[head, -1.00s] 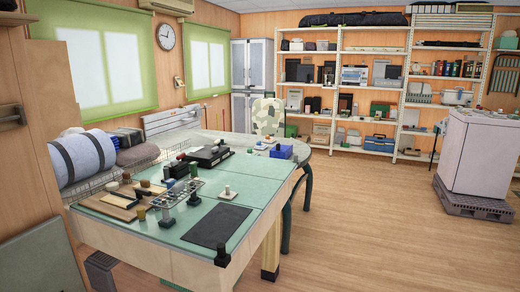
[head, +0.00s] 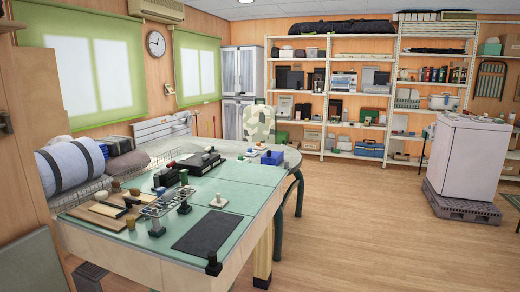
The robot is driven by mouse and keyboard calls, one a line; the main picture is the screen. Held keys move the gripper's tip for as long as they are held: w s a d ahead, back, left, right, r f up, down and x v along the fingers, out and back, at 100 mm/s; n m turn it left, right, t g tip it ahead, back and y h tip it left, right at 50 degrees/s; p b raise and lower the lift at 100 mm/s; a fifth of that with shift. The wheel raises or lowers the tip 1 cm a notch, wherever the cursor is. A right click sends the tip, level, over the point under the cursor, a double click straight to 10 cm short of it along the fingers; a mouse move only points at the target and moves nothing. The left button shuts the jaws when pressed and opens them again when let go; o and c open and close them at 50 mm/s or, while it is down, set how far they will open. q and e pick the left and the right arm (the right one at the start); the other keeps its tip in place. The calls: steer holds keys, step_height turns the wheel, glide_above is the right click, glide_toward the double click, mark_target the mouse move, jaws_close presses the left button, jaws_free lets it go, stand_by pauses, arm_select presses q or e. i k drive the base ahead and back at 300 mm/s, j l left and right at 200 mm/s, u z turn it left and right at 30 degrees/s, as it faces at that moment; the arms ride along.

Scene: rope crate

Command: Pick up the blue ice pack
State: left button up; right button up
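A small blue block (head: 271,158) sits near the far right corner of the green-topped table, in the head view. It may be the blue ice pack, but it is too small to tell. A larger blue box (head: 369,149) sits on a low shelf at the back wall. Neither of my grippers is in view.
The green table (head: 245,198) holds a dark mat (head: 206,231), a metal rack (head: 166,203), a black tray (head: 198,160) and several small items. A rolled blue-grey bundle (head: 70,165) lies at left. A white cabinet (head: 465,158) stands on a dark pallet (head: 464,205). Open floor lies between.

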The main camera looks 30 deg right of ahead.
mark_target(251, 154)
steer(key=z, duration=0.55)
steer(key=i+l+z, duration=0.2)
steer(key=z, duration=0.2)
steer(key=i+l+z, duration=0.15)
steer(key=z, duration=0.3)
steer(key=i+z, duration=0.4)
steer(key=i, duration=5.3)
steer(key=i+u, duration=0.1)
steer(key=i, duration=0.4)
steer(key=i+l+u, duration=0.1)
steer(key=i, duration=0.4)
steer(key=i+l+u, duration=0.1)
steer(key=i, duration=0.4)
steer(key=i+l+u, duration=0.1)
steer(key=i+l, duration=0.2)
steer(key=i, duration=0.2)
